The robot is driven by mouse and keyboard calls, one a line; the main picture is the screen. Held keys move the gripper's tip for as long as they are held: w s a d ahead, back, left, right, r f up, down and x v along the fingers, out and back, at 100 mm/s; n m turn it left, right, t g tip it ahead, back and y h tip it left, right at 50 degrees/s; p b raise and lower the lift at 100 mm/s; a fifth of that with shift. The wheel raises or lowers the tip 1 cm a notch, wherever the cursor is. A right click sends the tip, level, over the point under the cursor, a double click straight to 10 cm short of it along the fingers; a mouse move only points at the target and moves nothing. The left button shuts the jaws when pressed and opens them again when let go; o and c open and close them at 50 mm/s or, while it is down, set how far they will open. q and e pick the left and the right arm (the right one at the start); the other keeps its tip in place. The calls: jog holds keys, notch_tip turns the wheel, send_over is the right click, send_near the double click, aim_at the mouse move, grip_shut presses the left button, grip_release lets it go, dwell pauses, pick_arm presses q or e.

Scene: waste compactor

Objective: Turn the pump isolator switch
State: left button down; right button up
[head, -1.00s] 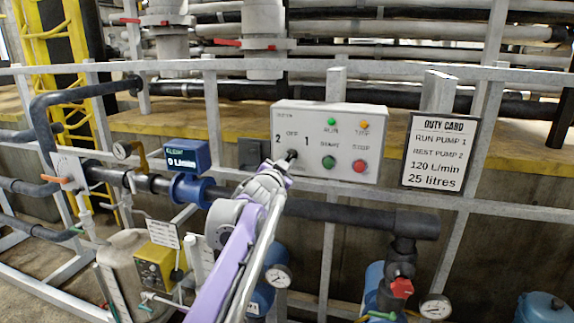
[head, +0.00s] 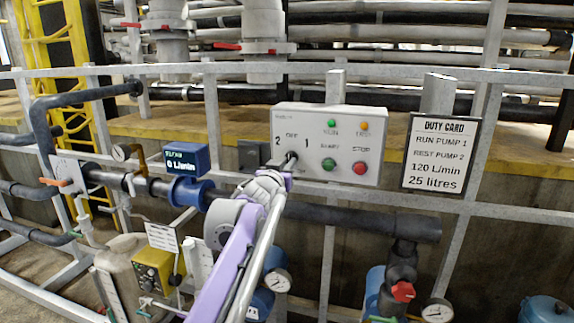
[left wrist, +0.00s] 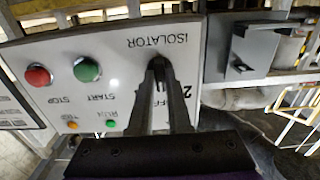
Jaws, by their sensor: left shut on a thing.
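The pump isolator switch is on a light grey control box (head: 349,121) fixed to the railing. Its marks 2, OFF and 1 show around the left part of the box. My left gripper (head: 291,158) is at the switch, coming up from below. In the left wrist view the box face (left wrist: 128,52) is upside down, with the word ISOLATOR beyond the fingertips. There my left gripper (left wrist: 158,72) is shut on the dark switch knob (left wrist: 158,68). The fingers hide most of the knob, so I cannot tell which mark it points to. My right gripper is not in view.
Green start button (head: 329,164) and red stop button (head: 360,167) are right of the switch. A blue flow meter (head: 186,159) reads 0 L/min. A duty card (head: 441,154) hangs to the right. Pipes and railing (head: 400,206) surround the box.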

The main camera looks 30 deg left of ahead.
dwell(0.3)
pick_arm(q)
jog(key=c, duration=0.9)
grip_release()
jog(key=shift+o, duration=0.2)
jog(key=shift+s, duration=0.1)
jog(key=b+v, duration=0.1)
jog(key=v, duration=0.9)
jog(key=shift+s, duration=0.35)
jog(key=s+d+f+m+g+h+p, duration=0.1)
jog(key=s+d+f+g, duration=0.3)
jog(key=s+f, duration=0.5)
jog(key=s+d+f+m+g+h+p, duration=0.1)
jog(key=s+d+f+g, duration=0.3)
jog(key=s+d+f, duration=0.4)
jog(key=s+d+f+g+h+p, duration=0.1)
jog(key=s+d+f+g, duration=0.3)
jog(key=s+f, duration=0.6)
notch_tip(320, 180, down, 10)
jog(key=shift+d+r+m+h, duration=0.15)
jog(key=shift+d+m+h, duration=0.25)
jog(key=shift+d+h, duration=0.45)
